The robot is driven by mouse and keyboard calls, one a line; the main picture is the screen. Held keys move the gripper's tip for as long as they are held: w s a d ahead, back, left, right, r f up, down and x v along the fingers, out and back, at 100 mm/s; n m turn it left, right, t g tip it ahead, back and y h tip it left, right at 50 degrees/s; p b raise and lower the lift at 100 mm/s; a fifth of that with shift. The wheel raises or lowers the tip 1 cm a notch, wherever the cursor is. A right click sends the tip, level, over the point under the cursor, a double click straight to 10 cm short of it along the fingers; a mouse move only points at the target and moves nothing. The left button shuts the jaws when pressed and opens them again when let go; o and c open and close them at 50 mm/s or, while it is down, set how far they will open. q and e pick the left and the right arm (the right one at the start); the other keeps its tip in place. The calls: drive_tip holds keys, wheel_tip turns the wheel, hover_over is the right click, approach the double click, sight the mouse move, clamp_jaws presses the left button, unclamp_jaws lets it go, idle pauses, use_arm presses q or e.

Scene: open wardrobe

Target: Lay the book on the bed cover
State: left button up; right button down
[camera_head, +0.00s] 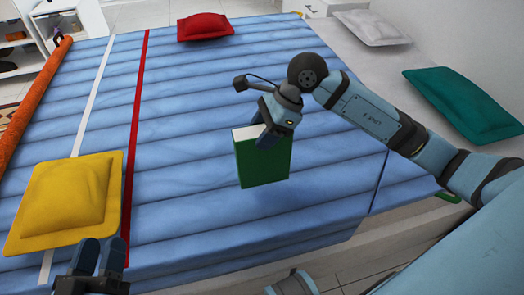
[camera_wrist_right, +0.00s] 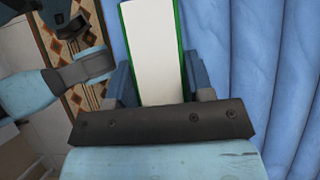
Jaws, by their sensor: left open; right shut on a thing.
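A green book (camera_head: 264,163) with white pages is held upright over the middle of the blue bed cover (camera_head: 200,140). My right gripper (camera_head: 268,130) is shut on the book's top edge. In the right wrist view the book (camera_wrist_right: 153,50) shows page edge on between the two fingers. I cannot tell whether the book's lower edge touches the cover. My left gripper (camera_head: 92,262) is open and empty at the lower left, in front of the yellow pillow.
A yellow pillow (camera_head: 66,200) lies at the left of the bed, a red pillow (camera_head: 205,26) at the far side. A teal pillow (camera_head: 466,104) and a grey pillow (camera_head: 372,27) lie at the right. An orange roll (camera_head: 32,105) runs along the left edge. The cover around the book is clear.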

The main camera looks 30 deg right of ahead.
sight(263, 157)
use_arm(q)
wheel_tip(263, 157, down, 2)
drive_tip(key=shift+d+f+g+b, duration=0.1)
drive_tip(key=shift+g+b, duration=0.3)
drive_tip(key=shift+b, duration=0.3)
use_arm(e)
wheel_tip(263, 157, down, 5)
drive_tip(key=shift+r, duration=0.1)
drive_tip(key=c, duration=0.5)
unclamp_jaws()
